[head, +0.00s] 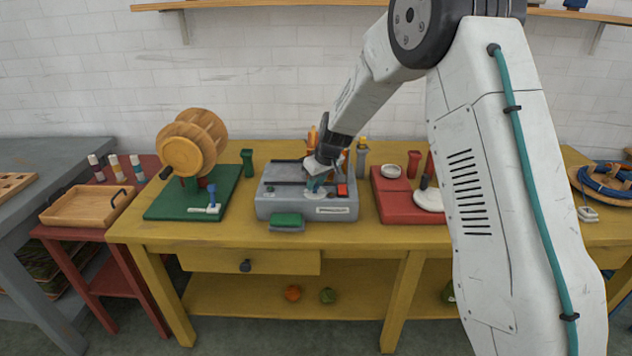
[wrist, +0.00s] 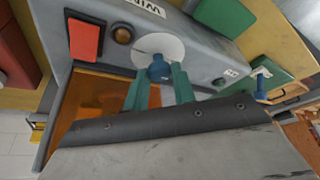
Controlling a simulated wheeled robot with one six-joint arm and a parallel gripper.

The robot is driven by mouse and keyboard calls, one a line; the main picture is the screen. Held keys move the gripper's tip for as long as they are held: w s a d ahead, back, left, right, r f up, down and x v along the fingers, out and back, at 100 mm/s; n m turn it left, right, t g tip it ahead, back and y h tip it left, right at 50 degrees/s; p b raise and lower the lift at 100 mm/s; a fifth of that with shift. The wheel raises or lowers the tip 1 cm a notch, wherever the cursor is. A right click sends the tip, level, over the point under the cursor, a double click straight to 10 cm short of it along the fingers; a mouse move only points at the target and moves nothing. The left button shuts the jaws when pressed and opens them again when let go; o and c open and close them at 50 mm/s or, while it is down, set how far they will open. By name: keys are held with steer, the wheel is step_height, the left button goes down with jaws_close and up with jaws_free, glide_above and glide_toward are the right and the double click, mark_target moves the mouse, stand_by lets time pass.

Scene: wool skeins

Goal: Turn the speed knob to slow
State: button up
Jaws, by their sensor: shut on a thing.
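The speed knob (wrist: 159,73) is a small blue knob on a round white dial (wrist: 160,46), set in the grey machine (head: 285,207) on the yellow bench. In the wrist view, my gripper (wrist: 158,80) has its two teal fingers on either side of the knob, shut on it. In the head view, my gripper (head: 314,184) reaches down onto the machine's top, and the knob is mostly hidden there. I cannot read any speed marks on the dial or tell which way the knob points.
Close to the dial are a red switch (wrist: 86,40) and a round brown button (wrist: 122,34). A green board with a wooden drum (head: 187,150) stands left of the machine. A red base (head: 392,205) stands right, partly behind my arm.

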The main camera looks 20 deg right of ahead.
steer(key=shift+n, duration=0.7)
steer(key=shift+f, duration=0.1)
steer(key=o, duration=1)
steer(key=shift+d, duration=0.15)
steer(key=v, duration=0.8)
steer(key=shift+w+d, duration=0.1)
